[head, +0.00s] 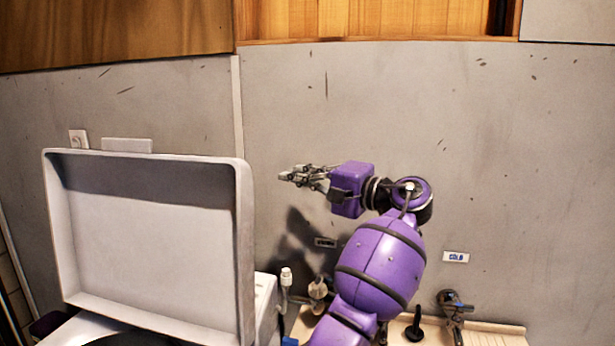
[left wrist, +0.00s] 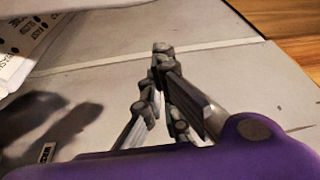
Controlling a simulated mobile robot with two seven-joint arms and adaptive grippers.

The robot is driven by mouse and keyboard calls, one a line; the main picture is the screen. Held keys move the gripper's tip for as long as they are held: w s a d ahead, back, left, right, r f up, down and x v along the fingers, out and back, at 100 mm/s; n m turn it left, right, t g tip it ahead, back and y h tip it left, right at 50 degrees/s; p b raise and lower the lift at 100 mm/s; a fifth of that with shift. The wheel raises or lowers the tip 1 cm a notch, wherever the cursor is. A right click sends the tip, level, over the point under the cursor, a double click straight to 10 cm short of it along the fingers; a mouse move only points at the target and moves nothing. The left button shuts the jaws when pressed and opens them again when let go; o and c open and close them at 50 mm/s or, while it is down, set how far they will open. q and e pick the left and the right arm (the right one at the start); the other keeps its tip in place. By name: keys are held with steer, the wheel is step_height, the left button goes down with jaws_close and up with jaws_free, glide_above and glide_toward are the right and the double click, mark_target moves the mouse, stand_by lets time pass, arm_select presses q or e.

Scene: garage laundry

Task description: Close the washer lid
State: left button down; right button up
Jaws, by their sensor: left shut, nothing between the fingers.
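The washer lid (head: 150,240) is a white, shallow panel with a raised rim. It stands open and upright at the left in the head view, its inner side facing me. The white washer (head: 265,302) is below and behind it, with the dark edge of its opening (head: 130,340) at the bottom of the picture. My left gripper (head: 285,177) is to the right of the lid's upper right corner, apart from it, with its fingers pointing left. It is shut and empty; its fingers (left wrist: 162,50) also meet in the left wrist view. My right gripper is not in view.
A grey wall fills the background, with an outlet (head: 79,140) above the lid. Taps (head: 455,305) and a COLD label (head: 456,257) are at the lower right. The washer's printed panel (left wrist: 25,40) shows in the left wrist view. Space above the lid is clear.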

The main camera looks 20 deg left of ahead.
arm_select(q)
steer(key=x, duration=0.6)
steer(key=s+p, duration=0.1)
steer(key=s, duration=0.1)
steer(key=s+d+p, duration=0.1)
steer(key=shift+s+f, duration=0.2)
steer(key=shift+s, duration=0.15)
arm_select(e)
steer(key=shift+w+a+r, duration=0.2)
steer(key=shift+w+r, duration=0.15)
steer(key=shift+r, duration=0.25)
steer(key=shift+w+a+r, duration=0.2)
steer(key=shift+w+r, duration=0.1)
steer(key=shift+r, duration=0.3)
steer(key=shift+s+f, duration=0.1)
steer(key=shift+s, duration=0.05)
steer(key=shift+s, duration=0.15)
